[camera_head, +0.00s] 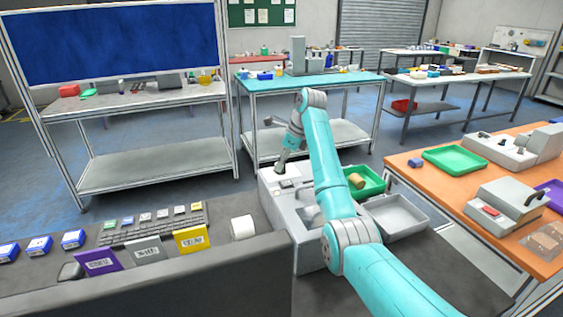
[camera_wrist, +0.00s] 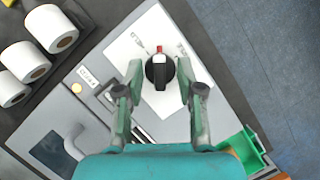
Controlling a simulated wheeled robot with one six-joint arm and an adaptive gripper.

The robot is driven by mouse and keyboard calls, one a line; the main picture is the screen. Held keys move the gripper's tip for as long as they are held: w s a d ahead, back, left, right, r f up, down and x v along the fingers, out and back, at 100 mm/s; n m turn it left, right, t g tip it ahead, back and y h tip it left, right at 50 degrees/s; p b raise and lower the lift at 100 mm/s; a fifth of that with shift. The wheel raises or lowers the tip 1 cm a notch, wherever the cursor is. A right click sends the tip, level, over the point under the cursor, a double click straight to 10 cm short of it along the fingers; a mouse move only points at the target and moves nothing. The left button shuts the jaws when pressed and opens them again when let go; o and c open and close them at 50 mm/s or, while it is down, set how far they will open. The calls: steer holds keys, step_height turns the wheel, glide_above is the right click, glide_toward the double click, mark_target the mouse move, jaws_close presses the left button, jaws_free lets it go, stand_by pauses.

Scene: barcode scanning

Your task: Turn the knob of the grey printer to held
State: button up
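The grey printer (camera_head: 281,207) stands on the dark bench below my arm, and its top fills much of the wrist view (camera_wrist: 100,50). A round black knob (camera_wrist: 159,72) sits on a white panel (camera_wrist: 150,28) on the printer. The knob's pointer is directed toward the top of the wrist view, near a small red mark (camera_wrist: 159,48). My gripper (camera_wrist: 160,68) is open, with one finger on each side of the knob and gaps visible between. In the head view my gripper (camera_head: 283,167) is over the printer's far end.
Several white rolls (camera_wrist: 52,28) lie beside the printer in the wrist view. A green tray (camera_head: 372,190) with a brown item and a grey tray (camera_head: 398,230) are right of the printer. A keyboard (camera_head: 150,224) and coloured packets are on the left.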

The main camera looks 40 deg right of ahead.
jaws_close()
steer(key=shift+n, duration=0.3)
steer(key=n+g+y, duration=0.1)
steer(key=n, duration=0.2)
steer(key=shift+n, duration=0.4)
steer(key=shift+w+d+n+g, duration=0.1)
steer(key=shift+n+g, duration=0.6)
steer(key=shift+n, duration=0.7)
jaws_free()
